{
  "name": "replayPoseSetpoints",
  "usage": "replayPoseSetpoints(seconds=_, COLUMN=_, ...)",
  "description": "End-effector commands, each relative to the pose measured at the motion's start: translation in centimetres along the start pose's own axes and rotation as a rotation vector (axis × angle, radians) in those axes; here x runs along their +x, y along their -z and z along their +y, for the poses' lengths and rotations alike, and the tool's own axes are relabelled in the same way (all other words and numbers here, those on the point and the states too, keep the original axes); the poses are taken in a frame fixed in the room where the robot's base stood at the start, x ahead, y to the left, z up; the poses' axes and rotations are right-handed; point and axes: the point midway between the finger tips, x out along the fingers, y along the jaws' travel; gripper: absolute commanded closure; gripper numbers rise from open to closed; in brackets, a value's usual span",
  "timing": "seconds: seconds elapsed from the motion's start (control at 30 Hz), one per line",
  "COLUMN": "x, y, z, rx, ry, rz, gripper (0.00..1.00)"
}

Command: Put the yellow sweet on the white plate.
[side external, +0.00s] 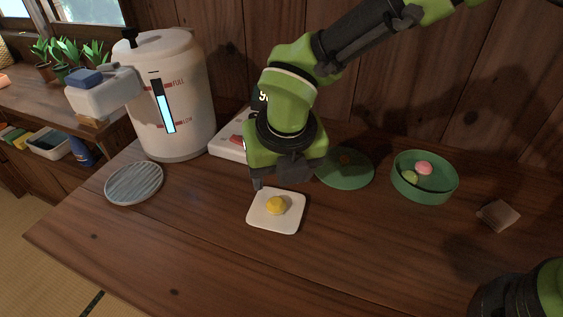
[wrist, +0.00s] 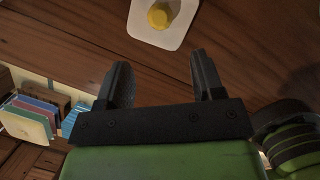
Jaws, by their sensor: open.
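The yellow sweet (side external: 276,205) sits on the white plate (side external: 290,224), a small square one with rounded corners, near the middle of the table. In the wrist view the yellow sweet (wrist: 159,17) lies on the white plate (wrist: 143,32) at the top of the picture, beyond my fingertips. My gripper (side external: 284,181) is just behind and above the plate, apart from the sweet. In the wrist view my gripper (wrist: 163,75) has its two fingers spread with nothing between them.
A round green box (side external: 425,190) holding a pink and a green sweet stands right, beside a green lid (side external: 345,168). A large white water dispenser (side external: 178,95) and a grey ribbed disc (side external: 134,184) are left. A small brown block (side external: 498,215) lies far right. The table front is clear.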

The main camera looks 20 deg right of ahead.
Motion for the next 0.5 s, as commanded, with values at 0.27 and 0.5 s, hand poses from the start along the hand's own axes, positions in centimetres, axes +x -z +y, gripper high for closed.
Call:
replayPoseSetpoints(seconds=0.27, x=-1.7, y=0.1, z=-0.1, rx=0.000, ry=0.002, rz=0.002, gripper=0.39)
replayPoseSetpoints(seconds=0.5, x=-2.5, y=-0.4, z=-0.6, rx=0.065, ry=-0.007, rz=-0.001, gripper=0.39)
